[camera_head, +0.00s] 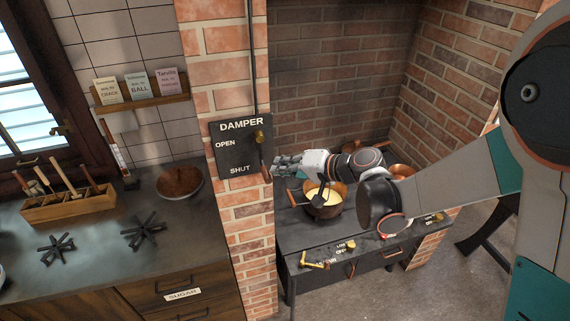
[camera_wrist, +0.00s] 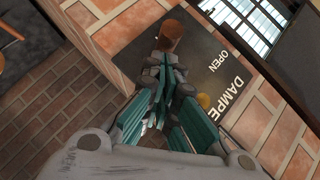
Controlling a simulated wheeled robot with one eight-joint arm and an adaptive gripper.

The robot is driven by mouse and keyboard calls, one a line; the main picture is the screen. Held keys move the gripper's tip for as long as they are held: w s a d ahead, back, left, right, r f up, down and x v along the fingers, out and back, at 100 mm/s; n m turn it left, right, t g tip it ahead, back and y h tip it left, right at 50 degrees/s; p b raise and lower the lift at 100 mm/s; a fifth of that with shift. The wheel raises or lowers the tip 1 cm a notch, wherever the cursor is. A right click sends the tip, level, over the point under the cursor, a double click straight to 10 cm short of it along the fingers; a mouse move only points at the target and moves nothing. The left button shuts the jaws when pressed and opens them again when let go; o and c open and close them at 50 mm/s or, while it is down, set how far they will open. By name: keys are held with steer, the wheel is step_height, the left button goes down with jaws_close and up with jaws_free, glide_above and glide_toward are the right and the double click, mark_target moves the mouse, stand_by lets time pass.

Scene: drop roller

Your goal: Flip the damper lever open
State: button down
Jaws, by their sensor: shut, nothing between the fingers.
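The dark damper plate (camera_head: 232,157), marked OPEN and SHUT, is fixed to the brick pillar. Its lever has a brass pivot (camera_head: 259,136) at the right of the plate and hangs down, with its brown handle end (camera_head: 266,171) beside the SHUT mark. My gripper (camera_head: 277,168) is shut and empty, with its tips close to the right side of the handle. In the wrist view, the shut fingers (camera_wrist: 170,75) lie in front of the plate (camera_wrist: 135,55). The brown handle (camera_wrist: 173,38) shows just beyond the tips; the fingers hide part of the lever. I cannot tell whether they touch.
A stove (camera_head: 300,240) with a copper pot (camera_head: 325,208) stands below my arm in the brick alcove. A counter (camera_head: 90,245) with a wooden tool box (camera_head: 68,203) and a copper bowl (camera_head: 179,182) lies left of the pillar. A packet shelf (camera_head: 143,97) hangs on the tiled wall.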

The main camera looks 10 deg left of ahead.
mark_target(265, 174)
steer(key=shift+s+a+f+m+y+b, duration=0.15)
steer(key=shift+a+f+m+y+b, duration=0.25)
steer(key=shift+b, duration=0.8)
steer(key=a+m+y+b, duration=0.1)
steer(key=b, duration=0.2)
steer(key=s+a+f+m+y+b, duration=0.1)
steer(key=y+b, duration=0.1)
steer(key=b, duration=0.2)
steer(key=s+a+m+y+b, duration=0.1)
steer(key=m+y+b, duration=0.1)
steer(key=b, duration=0.2)
steer(key=shift+a+f, duration=0.1)
steer(key=shift+f, duration=0.1)
steer(key=m+b, duration=0.1)
steer(key=s+a+m+t+y+b, duration=0.1)
steer(key=b, duration=0.1)
steer(key=shift+a+r, duration=0.2)
steer(key=shift+s+a+r+m+t+y+b, duration=0.45)
steer(key=shift+a+r+m+b, duration=0.2)
steer(key=shift+m+b, duration=0.2)
steer(key=shift+s+a+r+m+t+y+b, duration=0.3)
steer(key=shift+a+r+m+t+y+b, duration=0.3)
steer(key=shift+m+b, duration=0.2)
steer(key=shift+a, duration=0.1)
